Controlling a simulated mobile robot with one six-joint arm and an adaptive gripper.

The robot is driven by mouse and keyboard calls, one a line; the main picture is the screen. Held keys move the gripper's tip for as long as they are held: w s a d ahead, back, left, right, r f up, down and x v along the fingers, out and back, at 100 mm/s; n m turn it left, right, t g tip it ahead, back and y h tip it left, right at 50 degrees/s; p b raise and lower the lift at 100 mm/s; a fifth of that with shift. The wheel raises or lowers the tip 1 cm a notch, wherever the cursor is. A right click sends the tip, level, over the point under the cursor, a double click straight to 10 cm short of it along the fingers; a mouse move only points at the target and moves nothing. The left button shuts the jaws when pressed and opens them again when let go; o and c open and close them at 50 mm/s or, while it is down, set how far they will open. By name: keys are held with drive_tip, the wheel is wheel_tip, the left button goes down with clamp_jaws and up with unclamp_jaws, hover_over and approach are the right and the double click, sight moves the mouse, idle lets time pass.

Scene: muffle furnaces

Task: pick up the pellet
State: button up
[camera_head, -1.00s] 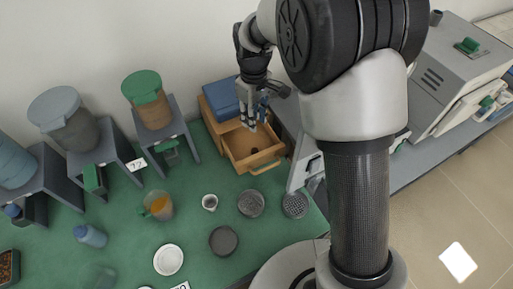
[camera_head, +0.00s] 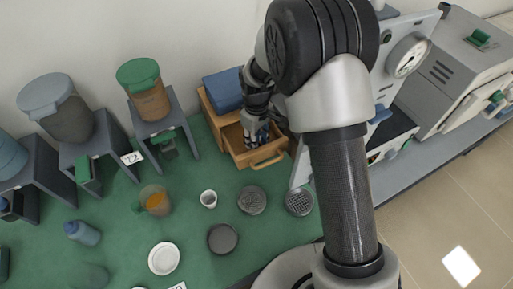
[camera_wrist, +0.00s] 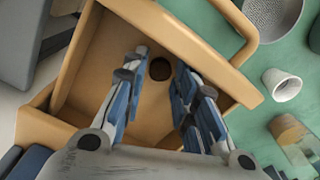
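The pellet (camera_wrist: 160,68) is a small dark brown round piece on the floor of the open wooden drawer (camera_wrist: 195,45), near its front wall. My gripper (camera_wrist: 158,72) is open in the wrist view, with blue-padded fingers on either side of the pellet's position and a gap between them. Whether the fingertips are level with it is hard to tell. In the head view my gripper (camera_head: 258,142) reaches down into the drawer (camera_head: 262,157), and the pellet is hidden behind it.
The drawer walls stand close around my fingers. A blue box (camera_head: 222,91) sits on the drawer cabinet. A furnace (camera_head: 455,75) is at the right.

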drive_tip(key=shift+f, duration=0.4)
drive_tip(key=shift+r, duration=0.1)
drive_tip(key=shift+c, duration=0.6)
drive_tip(key=shift+c, duration=1.2)
wheel_tip(320, 180, up, 20)
drive_tip(key=p, duration=0.5)
drive_tip(key=shift+p, duration=0.35)
